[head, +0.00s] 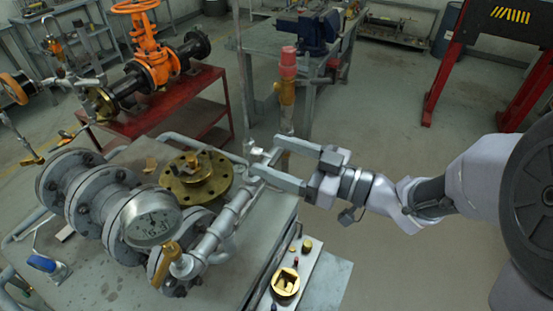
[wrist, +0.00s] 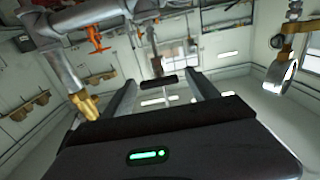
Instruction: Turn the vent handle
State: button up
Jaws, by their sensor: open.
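My gripper (head: 266,157) reaches in from the right over the bench edge in the head view. Its two fingers are apart, with a small grey fitting (head: 253,150) near their tips. In the wrist view my gripper (wrist: 161,80) also shows spread fingers. A dark T-shaped bar (wrist: 158,83) appears between or beyond them, and I cannot tell whether it touches them. A brass lever (head: 170,264) sits at the near end of the grey pipe (head: 228,215), well left of my gripper. I cannot tell for certain which part is the vent handle.
A pressure gauge (head: 152,217) and grey flanged valve body (head: 85,190) stand on the bench, left. A brass flange (head: 197,178) lies behind the pipe. A red-capped brass fitting (head: 287,75) rises beyond my gripper. Open floor (head: 400,105) lies behind my arm.

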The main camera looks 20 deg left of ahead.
jog(key=shift+a, duration=0.2)
jog(key=c, duration=1.4)
jog(key=shift+o, duration=0.2)
